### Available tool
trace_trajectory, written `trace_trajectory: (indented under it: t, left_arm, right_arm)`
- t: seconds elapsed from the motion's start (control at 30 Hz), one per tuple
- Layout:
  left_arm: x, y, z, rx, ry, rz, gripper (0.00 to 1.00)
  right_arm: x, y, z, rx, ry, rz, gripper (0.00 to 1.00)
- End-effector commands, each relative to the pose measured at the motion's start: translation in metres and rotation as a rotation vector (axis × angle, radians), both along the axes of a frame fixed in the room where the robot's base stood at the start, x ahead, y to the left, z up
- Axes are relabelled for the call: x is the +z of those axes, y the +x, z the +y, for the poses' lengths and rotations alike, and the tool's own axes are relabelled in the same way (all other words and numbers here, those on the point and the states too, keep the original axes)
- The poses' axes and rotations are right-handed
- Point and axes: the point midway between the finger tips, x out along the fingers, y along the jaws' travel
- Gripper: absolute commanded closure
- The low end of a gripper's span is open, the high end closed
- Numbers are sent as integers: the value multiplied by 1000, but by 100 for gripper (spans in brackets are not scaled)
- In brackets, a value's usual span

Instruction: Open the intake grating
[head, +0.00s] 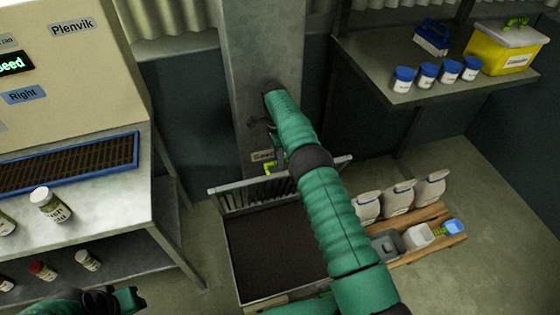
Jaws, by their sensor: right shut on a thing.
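The intake grating (232,197) is a grey barred frame standing raised along the far edge of the floor intake (268,250). The intake is a square metal-rimmed opening with a dark brown inside. A yellow-green handle (270,167) shows at the top of the grating, in front of a grey column. My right gripper (268,148) is at this handle and shut on the grating; my green forearm partly hides its fingers and the grating's right part. My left gripper (128,299) is low at the left, away from the grating; its fingers are not clear.
A pale machine (75,60) and bench with a blue-framed tray (70,165) and jars stand left. White sacks (398,196) and scoops sit on a pallet at right. A shelf (385,70) holds blue-lidded jars, a brush and a yellow box.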

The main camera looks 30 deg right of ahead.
Motion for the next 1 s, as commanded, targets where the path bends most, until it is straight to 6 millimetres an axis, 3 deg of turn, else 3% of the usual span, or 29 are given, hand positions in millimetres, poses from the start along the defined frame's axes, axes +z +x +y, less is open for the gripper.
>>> trace_trajectory:
  t: [0.4,0.43,0.6,1.0]
  left_arm:
    - [-1,0,0,0,0,0,64]
    - [-1,0,0,0,0,0,64]
    - [-1,0,0,0,0,0,64]
    - [2,0,0,0,0,0,64]
  right_arm:
    - [-6,-1,0,-1,2,6,100]
    - [-6,-1,0,-1,2,7,84]
    - [-4,-1,0,0,1,6,64]
    - [6,0,-1,0,0,1,64]
